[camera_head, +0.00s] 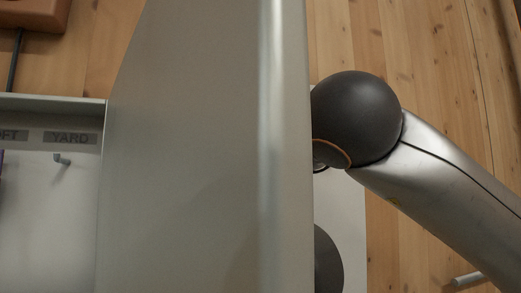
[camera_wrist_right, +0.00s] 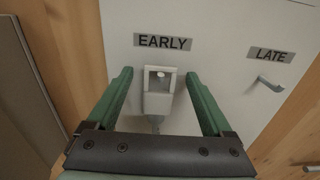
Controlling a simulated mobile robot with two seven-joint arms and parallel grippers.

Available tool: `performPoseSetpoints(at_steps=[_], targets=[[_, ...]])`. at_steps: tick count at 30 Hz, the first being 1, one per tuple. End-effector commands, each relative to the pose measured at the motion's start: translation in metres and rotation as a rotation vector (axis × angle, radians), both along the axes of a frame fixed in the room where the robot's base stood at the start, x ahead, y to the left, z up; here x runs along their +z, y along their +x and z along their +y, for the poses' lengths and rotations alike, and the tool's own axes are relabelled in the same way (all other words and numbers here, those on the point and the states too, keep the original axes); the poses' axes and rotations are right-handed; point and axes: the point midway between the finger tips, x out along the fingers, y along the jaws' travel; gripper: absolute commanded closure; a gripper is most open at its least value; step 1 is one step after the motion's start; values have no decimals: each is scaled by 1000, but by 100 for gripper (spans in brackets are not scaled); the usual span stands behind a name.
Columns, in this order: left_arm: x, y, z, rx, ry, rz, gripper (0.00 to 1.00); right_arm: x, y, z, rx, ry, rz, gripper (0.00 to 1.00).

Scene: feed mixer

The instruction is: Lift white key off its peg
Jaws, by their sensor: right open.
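The white key (camera_wrist_right: 157,103) hangs on a peg (camera_wrist_right: 161,75) under the label EARLY in the right wrist view. Its squarish head has an opening that the peg's end shows through, and its shaft runs down behind my gripper's body. My right gripper (camera_wrist_right: 158,76) is open, with one green finger on each side of the key and a gap to both. The head view shows my right arm, but the gripper and the key are hidden there. My left gripper is in neither view.
A second peg (camera_wrist_right: 270,83) under the label LATE is bare. A large grey panel (camera_head: 205,150) fills the middle of the head view, beside my right arm. At left, a cabinet (camera_head: 50,104) has a bare peg (camera_head: 62,159) under the label YARD.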

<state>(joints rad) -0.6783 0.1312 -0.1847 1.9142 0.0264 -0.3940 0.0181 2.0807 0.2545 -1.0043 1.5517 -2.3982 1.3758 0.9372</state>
Motion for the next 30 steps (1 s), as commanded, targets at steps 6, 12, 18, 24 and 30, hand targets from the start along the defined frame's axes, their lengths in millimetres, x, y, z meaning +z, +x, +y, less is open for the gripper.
performPoseSetpoints(at_steps=[6,12,18,24,30], targets=[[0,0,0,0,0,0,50,0,0,0,0,0,1,27],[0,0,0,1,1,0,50,0,0,0,0,0,1,50],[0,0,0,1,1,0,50,0,0,0,0,0,0,72],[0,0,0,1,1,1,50,0,0,0,0,0,0,95],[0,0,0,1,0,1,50,0,0,0,0,0,0,100]])
